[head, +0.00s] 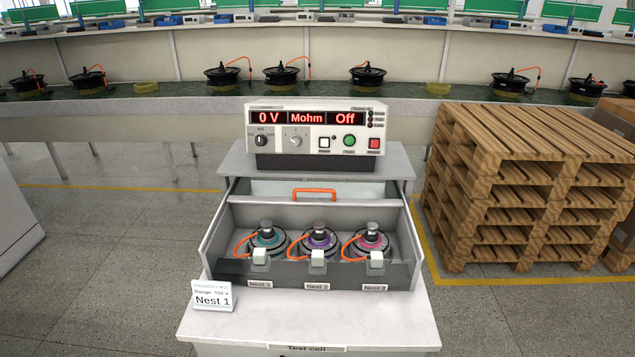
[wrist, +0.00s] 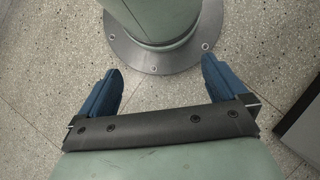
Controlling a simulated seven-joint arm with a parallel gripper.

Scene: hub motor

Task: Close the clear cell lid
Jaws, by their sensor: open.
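The test cell (head: 213,240) is a grey box on a white bench in the head view. Its clear lid (head: 270,189), with an orange handle (head: 314,191), is at the back of the box, behind the nests. The lid looks open, though its exact tilt is hard to tell. Three hub motors sit in the nests: teal-marked (head: 267,238), purple-marked (head: 319,239) and pink-marked (head: 371,239), each with an orange cable. My gripper (wrist: 160,66) shows only in the wrist view, open and empty, with blue fingers apart, over the floor and away from the lid.
An instrument (head: 315,130) reading "0 V", "Mohm", "Off" stands behind the cell. A "Nest 1" card (head: 212,296) stands at the bench's front left. Stacked wooden pallets (head: 520,185) stand to the right.

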